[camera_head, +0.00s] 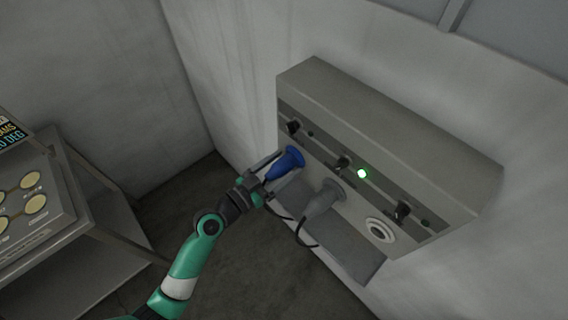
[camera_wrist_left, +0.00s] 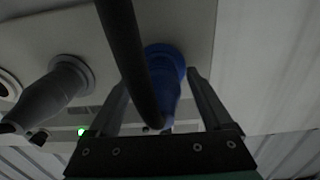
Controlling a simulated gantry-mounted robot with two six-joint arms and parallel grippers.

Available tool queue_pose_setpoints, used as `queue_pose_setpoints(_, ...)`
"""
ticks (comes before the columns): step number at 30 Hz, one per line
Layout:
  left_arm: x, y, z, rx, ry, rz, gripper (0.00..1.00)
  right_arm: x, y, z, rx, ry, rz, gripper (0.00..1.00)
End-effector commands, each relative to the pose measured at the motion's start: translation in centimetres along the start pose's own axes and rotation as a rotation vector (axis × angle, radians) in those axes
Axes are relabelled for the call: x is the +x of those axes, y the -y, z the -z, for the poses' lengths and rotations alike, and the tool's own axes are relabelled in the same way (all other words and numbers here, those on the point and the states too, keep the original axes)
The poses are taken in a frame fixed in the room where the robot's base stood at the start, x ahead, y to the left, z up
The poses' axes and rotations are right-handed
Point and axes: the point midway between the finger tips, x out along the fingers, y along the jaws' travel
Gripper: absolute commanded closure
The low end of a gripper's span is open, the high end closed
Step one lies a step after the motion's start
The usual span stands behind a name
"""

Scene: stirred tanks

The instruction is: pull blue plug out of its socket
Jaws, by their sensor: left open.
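The blue plug (camera_head: 286,162) sits in the leftmost socket of the grey wall box in the head view. In the left wrist view the blue plug (camera_wrist_left: 164,80) is between the two fingers, with a dark cable crossing in front of it. My left gripper (camera_head: 272,170) is open, with its fingers on either side of the plug; it also shows in the left wrist view (camera_wrist_left: 160,95). I cannot tell whether either finger touches the plug. The socket itself is mostly hidden behind the plug. My right gripper is not in view.
The wall box (camera_head: 400,140) has a grey plug (camera_head: 322,198) in its middle socket and an empty round socket (camera_head: 380,230) at right. Black switches and a lit green lamp (camera_head: 362,173) are above. A control panel (camera_head: 30,210) stands at the far left.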

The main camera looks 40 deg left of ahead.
Motion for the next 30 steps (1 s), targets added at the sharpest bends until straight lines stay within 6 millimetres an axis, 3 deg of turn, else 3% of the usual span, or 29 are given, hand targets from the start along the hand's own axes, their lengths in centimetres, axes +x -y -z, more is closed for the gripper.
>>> queue_pose_setpoints(11,0.01,0.00,0.01,0.000,0.000,0.000,0.18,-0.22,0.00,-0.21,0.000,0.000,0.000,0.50)
queue_pose_setpoints(24,0.00,0.00,0.00,0.000,0.000,0.000,0.97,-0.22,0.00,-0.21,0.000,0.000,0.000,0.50)
queue_pose_setpoints(30,0.00,0.00,-0.01,0.000,0.000,0.000,1.00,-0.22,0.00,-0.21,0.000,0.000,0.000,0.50)
